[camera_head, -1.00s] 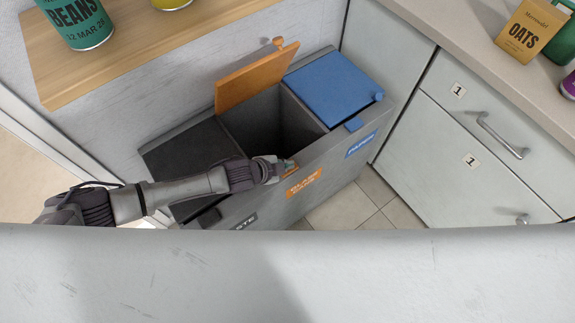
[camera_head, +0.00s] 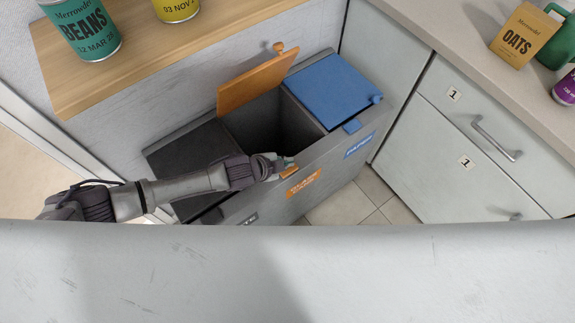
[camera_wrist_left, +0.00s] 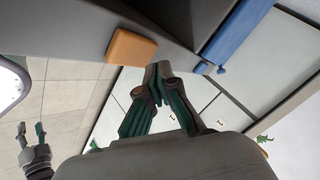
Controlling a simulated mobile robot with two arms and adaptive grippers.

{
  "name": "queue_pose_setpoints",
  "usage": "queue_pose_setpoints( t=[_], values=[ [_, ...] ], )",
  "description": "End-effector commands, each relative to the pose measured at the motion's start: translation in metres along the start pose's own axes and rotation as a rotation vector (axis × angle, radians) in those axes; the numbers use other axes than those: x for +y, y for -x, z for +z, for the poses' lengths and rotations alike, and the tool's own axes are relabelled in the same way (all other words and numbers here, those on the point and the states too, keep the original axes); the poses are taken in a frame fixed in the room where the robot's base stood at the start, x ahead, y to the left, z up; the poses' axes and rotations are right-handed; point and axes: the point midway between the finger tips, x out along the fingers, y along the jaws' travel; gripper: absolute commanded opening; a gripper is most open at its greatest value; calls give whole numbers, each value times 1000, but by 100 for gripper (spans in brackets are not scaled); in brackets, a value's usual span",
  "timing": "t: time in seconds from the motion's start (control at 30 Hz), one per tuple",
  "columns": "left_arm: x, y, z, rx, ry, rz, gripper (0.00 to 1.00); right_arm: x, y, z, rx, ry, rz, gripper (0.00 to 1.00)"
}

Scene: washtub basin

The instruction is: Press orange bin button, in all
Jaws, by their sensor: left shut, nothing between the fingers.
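The orange bin's lid (camera_head: 257,82) stands raised, and its compartment is open and dark inside. The orange button (camera_head: 290,172) sits on the bin's front edge above an orange label. It shows as an orange block in the left wrist view (camera_wrist_left: 131,47). My left gripper (camera_head: 289,161) is shut and empty, right beside the button. In the wrist view its fingertips (camera_wrist_left: 160,70) are just right of the button; I cannot tell whether they touch. My right gripper (camera_wrist_left: 31,130) shows small at the lower left of the wrist view, its fingers apart and empty.
The blue lid (camera_head: 330,90) is closed, with its blue button (camera_head: 353,126) in front. A dark-lidded compartment (camera_head: 190,152) lies left, partly under my arm. A wooden shelf (camera_head: 150,62) with cans is above. Drawers with handles (camera_head: 497,139) stand right.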

Motion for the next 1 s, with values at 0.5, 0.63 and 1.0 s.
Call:
queue_pose_setpoints(
  t=[0.5, 0.63, 1.0],
  values=[
    [-21, 29, -21, 0, 0, 0, 0, 1, 41, -4, 0, 0, 1, 40],
    [-20, 28, -21, 0, 0, 0, 0, 1, 40, -4, 0, 0, 1, 40],
    [-21, 28, -21, 0, 0, 0, 0, 1, 40, -4, 0, 0, 0, 40]
  ],
)
